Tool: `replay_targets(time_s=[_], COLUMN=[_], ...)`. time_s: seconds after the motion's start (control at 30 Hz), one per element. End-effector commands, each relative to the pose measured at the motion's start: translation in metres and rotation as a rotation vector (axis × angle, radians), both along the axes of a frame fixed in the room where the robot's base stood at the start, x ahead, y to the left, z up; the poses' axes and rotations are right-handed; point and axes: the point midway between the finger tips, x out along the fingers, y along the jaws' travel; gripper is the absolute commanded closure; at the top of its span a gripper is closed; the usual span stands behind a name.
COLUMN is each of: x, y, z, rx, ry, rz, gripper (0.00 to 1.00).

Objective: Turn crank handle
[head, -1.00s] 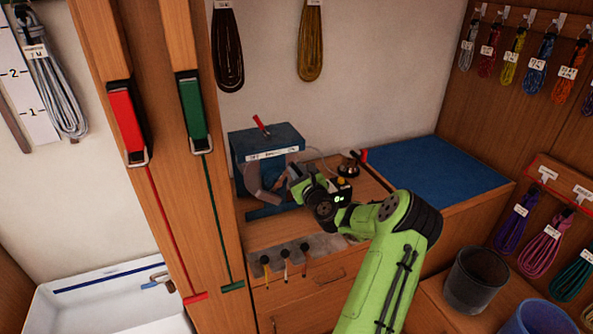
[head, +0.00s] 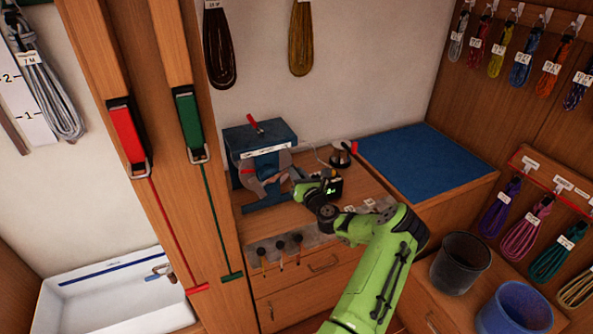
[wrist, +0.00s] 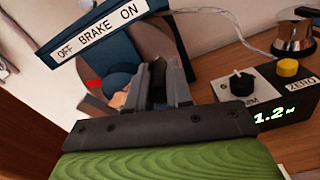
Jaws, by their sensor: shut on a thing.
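The crank machine is a blue steel winder (head: 258,142) on the wooden counter, with a grey round drum (head: 252,178) at its front. In the wrist view its label strip (wrist: 100,32) reads "OFF BRAKE ON". My gripper (head: 292,186) is low at the right front of the drum. The wrist view shows its dark fingers (wrist: 160,82) closed in front of the drum. The crank handle between them is largely hidden by the fingers. A small tan piece (wrist: 118,100) shows just left of the fingers; I cannot tell whether it is part of the handle.
A counter box (wrist: 270,100) showing 1.2 m, with a knob and yellow button, stands close right of my gripper. A metal pot-like device (head: 341,153) is behind it. A blue mat (head: 420,165) lies clear to the right. A wooden post (head: 170,170) stands left.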

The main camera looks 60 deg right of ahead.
Motion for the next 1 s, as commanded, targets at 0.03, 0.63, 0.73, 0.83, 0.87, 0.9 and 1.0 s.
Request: replay_targets(time_s=[0.03, 0.63, 0.73, 0.83, 0.87, 0.9, 1.0], x=[-0.0005, -0.0005, -0.0005, -0.0004, -0.0004, -0.0005, -0.0053], y=[-0.0002, -0.0005, -0.0005, -0.0005, -0.0005, -0.0004, 0.0016], z=[-0.0009, -0.0024, -0.0021, -0.0019, -0.0019, -0.0019, -0.0024], rx=[0.008, 0.017, 0.016, 0.016, 0.016, 0.016, 0.017], ry=[-0.002, -0.009, -0.010, -0.010, -0.010, -0.010, -0.009], rz=[0.000, 0.000, 0.000, 0.000, 0.000, 0.000, -0.001], gripper=[1.00, 0.60, 0.55, 0.55, 0.55, 0.55, 0.55])
